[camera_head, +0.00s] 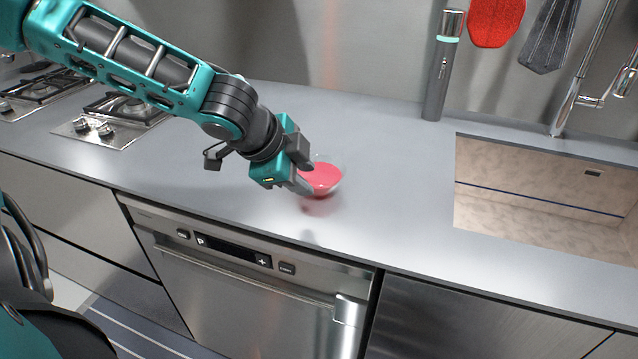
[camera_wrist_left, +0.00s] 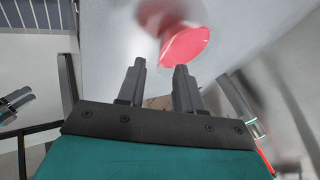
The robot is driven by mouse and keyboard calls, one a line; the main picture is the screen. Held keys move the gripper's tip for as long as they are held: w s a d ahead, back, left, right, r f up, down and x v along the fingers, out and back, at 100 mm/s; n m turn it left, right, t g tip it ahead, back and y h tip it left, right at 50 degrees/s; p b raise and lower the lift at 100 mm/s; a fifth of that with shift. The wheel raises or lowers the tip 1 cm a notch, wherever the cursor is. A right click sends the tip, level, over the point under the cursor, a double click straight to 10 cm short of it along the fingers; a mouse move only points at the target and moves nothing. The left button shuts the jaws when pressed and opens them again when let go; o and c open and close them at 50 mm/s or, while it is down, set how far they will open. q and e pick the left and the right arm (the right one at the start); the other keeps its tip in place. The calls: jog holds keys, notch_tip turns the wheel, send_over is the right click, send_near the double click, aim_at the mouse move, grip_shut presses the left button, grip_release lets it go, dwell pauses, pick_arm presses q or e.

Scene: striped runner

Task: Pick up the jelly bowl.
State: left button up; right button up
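The jelly bowl is a clear round bowl (camera_head: 326,180) with red jelly in it, standing on the grey counter left of the sink. It also shows in the left wrist view (camera_wrist_left: 186,46), just beyond the fingertips. My left gripper (camera_head: 306,179) is low over the counter at the left side of the bowl. Its two fingers (camera_wrist_left: 160,67) are apart, and I see nothing gripped between them. One finger overlaps the bowl's near edge in view; I cannot tell whether it touches.
The sink (camera_head: 540,190) is to the right. A tall grey cylinder (camera_head: 440,75) stands at the back wall, near hanging utensils (camera_head: 495,22) and the faucet (camera_head: 567,105). A gas hob (camera_head: 110,120) is at the left. Counter around the bowl is clear.

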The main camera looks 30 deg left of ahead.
aim_at(315, 186)
pick_arm(q)
jog(key=b+x, duration=0.1)
jog(key=x, duration=0.3)
jog(key=shift+d+f, duration=0.1)
jog(key=shift+f, duration=0.05)
jog(key=shift+w+f+b, duration=0.25)
jog(key=shift+b, duration=0.1)
grip_shut()
jog(key=shift+r, duration=0.1)
